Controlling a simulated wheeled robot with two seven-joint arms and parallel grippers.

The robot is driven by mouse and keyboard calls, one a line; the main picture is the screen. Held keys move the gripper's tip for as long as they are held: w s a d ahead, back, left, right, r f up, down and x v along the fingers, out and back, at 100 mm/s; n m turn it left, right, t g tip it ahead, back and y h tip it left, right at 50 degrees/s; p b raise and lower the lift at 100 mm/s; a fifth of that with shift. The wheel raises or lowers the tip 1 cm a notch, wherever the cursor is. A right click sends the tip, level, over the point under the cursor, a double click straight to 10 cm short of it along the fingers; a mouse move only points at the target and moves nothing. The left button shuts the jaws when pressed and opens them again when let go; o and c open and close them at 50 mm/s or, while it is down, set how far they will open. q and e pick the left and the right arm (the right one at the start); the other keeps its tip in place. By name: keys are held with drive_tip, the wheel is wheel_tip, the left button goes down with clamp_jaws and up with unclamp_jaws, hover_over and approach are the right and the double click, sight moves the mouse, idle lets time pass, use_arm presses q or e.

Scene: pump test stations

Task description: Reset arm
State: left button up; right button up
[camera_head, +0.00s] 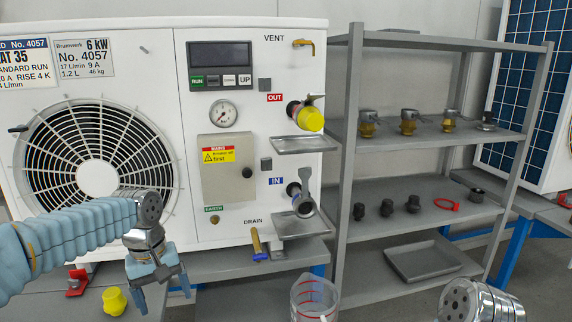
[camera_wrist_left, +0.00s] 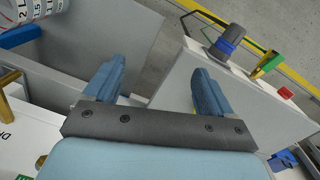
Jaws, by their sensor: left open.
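My left gripper (camera_head: 163,288) hangs in front of the lower left of the white pump station, pointing down, with its fingers apart and nothing between them. In the left wrist view its two blue fingers (camera_wrist_left: 157,92) are also spread and empty. The left arm, in a pale blue sleeve, comes in from the left edge. My right arm shows only as a metallic link (camera_head: 480,302) at the bottom right, and its gripper is out of view.
The white pump station (camera_head: 255,190) has a fan, gauge and OUT and IN ports. A yellow part (camera_head: 114,301) sits left of the gripper. A clear measuring jug (camera_head: 315,298) stands at the bottom. A grey shelf rack (camera_head: 425,138) holds fittings and a tray (camera_head: 422,262).

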use_arm(q)
drive_tip(key=s+d+f+m+h, duration=0.1)
drive_tip(key=d+f, duration=0.3)
drive_tip(key=f, duration=0.5)
drive_tip(key=s+d+f+m+h, duration=0.1)
drive_tip(key=s+d+f, duration=0.15)
drive_tip(key=f, duration=0.65)
drive_tip(key=d+f+m+h, duration=0.1)
drive_tip(key=d+f, duration=0.3)
drive_tip(key=f, duration=0.6)
drive_tip(key=s+d+f+m, duration=0.1)
drive_tip(key=s+d+f, duration=0.3)
drive_tip(key=s+f, duration=0.7)
drive_tip(key=s, duration=0.3)
drive_tip(key=shift+s+f+t, duration=0.25)
drive_tip(key=shift+s+t, duration=0.05)
